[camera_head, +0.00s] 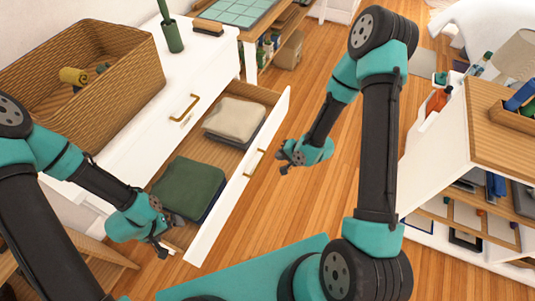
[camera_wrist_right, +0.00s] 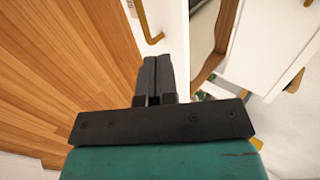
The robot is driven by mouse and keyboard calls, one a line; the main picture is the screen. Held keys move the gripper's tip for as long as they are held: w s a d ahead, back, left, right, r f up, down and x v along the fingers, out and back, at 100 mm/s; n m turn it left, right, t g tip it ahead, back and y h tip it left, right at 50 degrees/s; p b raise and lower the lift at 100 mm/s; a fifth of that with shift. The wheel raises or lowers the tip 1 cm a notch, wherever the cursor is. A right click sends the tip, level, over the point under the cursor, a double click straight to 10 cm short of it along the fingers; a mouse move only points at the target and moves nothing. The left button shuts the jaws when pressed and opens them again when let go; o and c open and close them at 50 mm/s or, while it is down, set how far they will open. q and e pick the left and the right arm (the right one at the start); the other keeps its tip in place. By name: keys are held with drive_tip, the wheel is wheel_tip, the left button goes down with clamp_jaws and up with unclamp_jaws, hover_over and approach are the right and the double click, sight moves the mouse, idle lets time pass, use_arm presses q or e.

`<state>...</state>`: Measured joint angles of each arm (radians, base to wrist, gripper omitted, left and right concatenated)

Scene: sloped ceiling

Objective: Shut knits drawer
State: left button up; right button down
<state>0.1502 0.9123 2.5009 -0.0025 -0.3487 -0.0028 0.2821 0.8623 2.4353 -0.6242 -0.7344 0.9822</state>
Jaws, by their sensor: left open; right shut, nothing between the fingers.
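The open drawer (camera_head: 237,189) juts out from the white dresser (camera_head: 147,132). It holds a dark green folded knit (camera_head: 188,188) and a beige folded knit (camera_head: 234,118). Its white front carries a brass handle (camera_head: 254,163), and the drawer front also shows in the right wrist view (camera_wrist_right: 172,32). My left gripper (camera_head: 165,247) is open at the drawer's near end, close to the front panel's corner; contact cannot be told. My right gripper (camera_head: 284,161) is shut and empty, outside the drawer front near the handle; its closed fingers show in the right wrist view (camera_wrist_right: 160,78).
A wicker basket (camera_head: 110,105) with rolled items stands on the dresser, beside a brush (camera_head: 208,27) and a green cup (camera_head: 173,38). A white shelf unit (camera_head: 440,130) stands at right. Wooden floor (camera_head: 290,225) lies clear before the drawer.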

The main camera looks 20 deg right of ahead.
sight(250, 154)
drive_tip(key=x, duration=0.4)
drive_tip(key=r+x, duration=0.1)
drive_tip(key=x, duration=0.3)
drive_tip(key=w+a+x, duration=0.1)
drive_tip(key=x, duration=0.3)
drive_tip(key=shift+s+r, duration=0.1)
drive_tip(key=shift+r, duration=0.15)
drive_tip(key=shift+w+a, duration=0.35)
drive_tip(key=shift+w, duration=0.15)
